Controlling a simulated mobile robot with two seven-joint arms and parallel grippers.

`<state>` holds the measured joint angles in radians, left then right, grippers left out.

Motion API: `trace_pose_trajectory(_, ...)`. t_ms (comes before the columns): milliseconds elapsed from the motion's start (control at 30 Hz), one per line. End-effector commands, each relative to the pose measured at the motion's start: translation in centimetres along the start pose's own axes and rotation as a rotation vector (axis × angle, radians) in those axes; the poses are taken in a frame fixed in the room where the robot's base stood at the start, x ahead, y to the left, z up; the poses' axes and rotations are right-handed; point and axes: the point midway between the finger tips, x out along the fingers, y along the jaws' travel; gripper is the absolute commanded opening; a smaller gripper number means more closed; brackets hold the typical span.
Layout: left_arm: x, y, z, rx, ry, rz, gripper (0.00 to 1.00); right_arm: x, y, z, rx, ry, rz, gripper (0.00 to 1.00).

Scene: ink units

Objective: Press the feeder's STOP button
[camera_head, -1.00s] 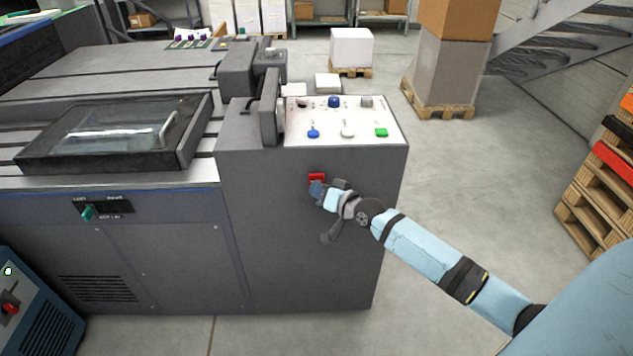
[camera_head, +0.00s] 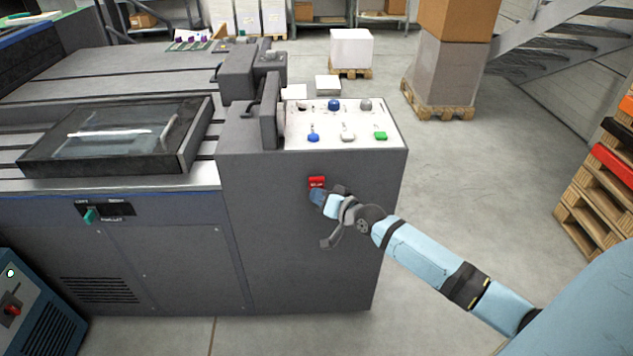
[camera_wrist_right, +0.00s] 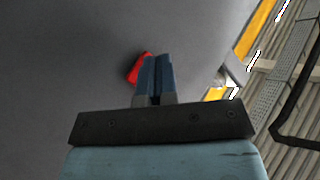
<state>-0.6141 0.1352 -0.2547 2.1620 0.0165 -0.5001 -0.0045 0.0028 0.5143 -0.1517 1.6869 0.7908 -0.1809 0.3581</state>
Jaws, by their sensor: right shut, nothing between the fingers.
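The red STOP button (camera_head: 317,182) sits on the front face of the grey feeder cabinet (camera_head: 290,240), below its white control panel. My right gripper (camera_head: 315,195) is shut and empty, with its tips at the button's lower edge in the head view. In the right wrist view the red button (camera_wrist_right: 136,70) shows to the left of the closed blue fingers (camera_wrist_right: 155,62), which partly cover it. I cannot tell whether the fingertips touch it. My left gripper is not in view.
The white panel (camera_head: 350,119) on top carries blue, white, grey and green controls. A glass-covered tray (camera_head: 185,160) lies to the left. Wooden pallets (camera_head: 592,215) stand at the right. A blue unit (camera_head: 45,335) is at the lower left.

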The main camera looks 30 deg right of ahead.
Motion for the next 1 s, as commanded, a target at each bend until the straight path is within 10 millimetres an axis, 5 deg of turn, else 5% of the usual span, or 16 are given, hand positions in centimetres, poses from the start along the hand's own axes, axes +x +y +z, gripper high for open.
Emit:
trace_pose_trajectory(367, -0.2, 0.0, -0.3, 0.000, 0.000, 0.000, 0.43, -0.2, -0.2, 0.2, 0.000, -0.001, 0.000, 0.00)
trace_pose_trajectory(1000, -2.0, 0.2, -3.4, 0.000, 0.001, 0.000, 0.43, -3.6, -2.6, 2.7, 0.000, -0.001, 0.000, 0.00)
